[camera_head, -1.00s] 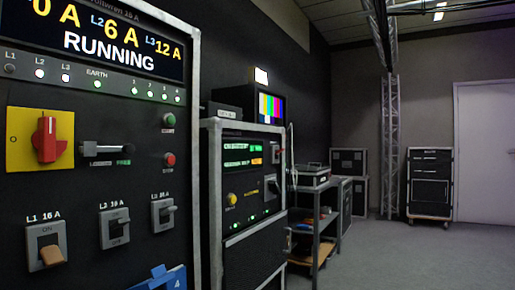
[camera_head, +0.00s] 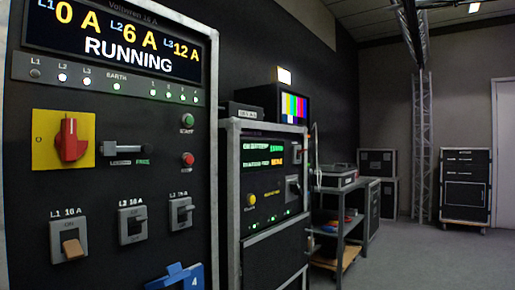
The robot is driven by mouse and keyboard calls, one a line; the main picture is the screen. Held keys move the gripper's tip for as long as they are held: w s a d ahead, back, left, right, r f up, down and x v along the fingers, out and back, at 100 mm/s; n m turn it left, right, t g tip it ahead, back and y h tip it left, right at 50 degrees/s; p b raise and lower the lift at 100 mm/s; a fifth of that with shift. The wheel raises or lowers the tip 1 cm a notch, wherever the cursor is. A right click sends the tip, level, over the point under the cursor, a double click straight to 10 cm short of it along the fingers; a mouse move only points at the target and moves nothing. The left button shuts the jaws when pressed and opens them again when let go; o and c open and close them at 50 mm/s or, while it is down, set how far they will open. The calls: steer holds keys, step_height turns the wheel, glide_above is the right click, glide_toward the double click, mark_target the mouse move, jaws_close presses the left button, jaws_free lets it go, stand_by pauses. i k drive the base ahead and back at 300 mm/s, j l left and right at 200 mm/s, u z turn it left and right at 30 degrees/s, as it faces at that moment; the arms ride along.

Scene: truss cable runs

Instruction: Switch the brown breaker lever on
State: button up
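The brown breaker lever (camera_head: 73,249) is on the grey L1 16 A breaker (camera_head: 68,229) at the lower left of the black panel. The lever points down, away from the ON mark at the top of its plate. The display (camera_head: 115,38) reads L1 0 A, L2 6 A, L3 12 A and RUNNING. My gripper is not in view.
A red rotary switch (camera_head: 70,140) on a yellow plate and a sliding latch (camera_head: 124,149) are above the breakers. A blue part (camera_head: 176,277) marked 4 is at the lower edge. A second rack (camera_head: 270,190) stands right; the floor beyond is open.

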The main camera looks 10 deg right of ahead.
mark_target(73, 250)
steer(key=u, duration=1.3)
